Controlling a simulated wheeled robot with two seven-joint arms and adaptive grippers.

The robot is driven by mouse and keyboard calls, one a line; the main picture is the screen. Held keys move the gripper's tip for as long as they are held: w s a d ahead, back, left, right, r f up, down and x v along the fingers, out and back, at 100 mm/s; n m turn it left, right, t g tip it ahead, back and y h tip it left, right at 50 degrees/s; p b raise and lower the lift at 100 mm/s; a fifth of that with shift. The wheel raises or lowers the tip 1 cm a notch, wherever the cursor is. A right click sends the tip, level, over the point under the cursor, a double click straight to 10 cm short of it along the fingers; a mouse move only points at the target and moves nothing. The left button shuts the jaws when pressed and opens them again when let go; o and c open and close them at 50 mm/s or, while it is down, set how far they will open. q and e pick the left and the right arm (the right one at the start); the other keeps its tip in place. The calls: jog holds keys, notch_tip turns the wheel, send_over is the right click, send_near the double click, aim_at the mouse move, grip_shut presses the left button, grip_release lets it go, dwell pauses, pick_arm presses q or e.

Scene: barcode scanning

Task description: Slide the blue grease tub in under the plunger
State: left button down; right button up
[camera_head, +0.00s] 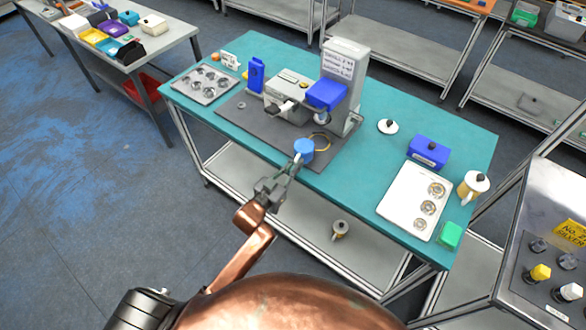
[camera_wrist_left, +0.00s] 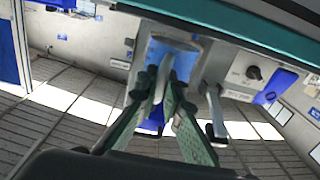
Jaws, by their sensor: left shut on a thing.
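The blue grease tub (camera_head: 304,150) is at the front edge of the dark mat on the teal table, in front of the grey press (camera_head: 343,62). My left gripper (camera_head: 296,164) reaches it from the front and is shut on it. In the left wrist view the fingers (camera_wrist_left: 164,84) close in on the light-blue tub (camera_wrist_left: 154,48), partly hiding it. The plunger (camera_head: 320,117) shows below the press's blue head (camera_head: 326,95), behind the tub and apart from it. I cannot tell whether the tub touches the mat. My right gripper is not in view.
A yellowish ring (camera_head: 321,142) lies on the mat (camera_head: 262,130) just right of the tub. A grey device (camera_head: 288,85) and a blue stand (camera_head: 256,75) are left of the press. A white tray (camera_head: 403,202) and blue box (camera_head: 428,152) stand at right.

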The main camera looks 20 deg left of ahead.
aim_at(307, 153)
pick_arm(q)
jog(key=b+x, duration=0.3)
jog(key=x, duration=0.3)
jog(key=shift+w+d+f, duration=0.2)
jog(key=shift+w, duration=0.05)
jog(key=shift+f+b+x, duration=0.15)
jog(key=shift+b+x, duration=0.15)
jog(key=shift+x, duration=0.7)
jog(key=shift+f+b+x, duration=0.15)
jog(key=shift+b+x, duration=0.15)
jog(key=shift+x, duration=0.7)
jog(key=shift+p, duration=0.3)
jog(key=shift+f+p, duration=0.1)
jog(key=shift+p, duration=0.4)
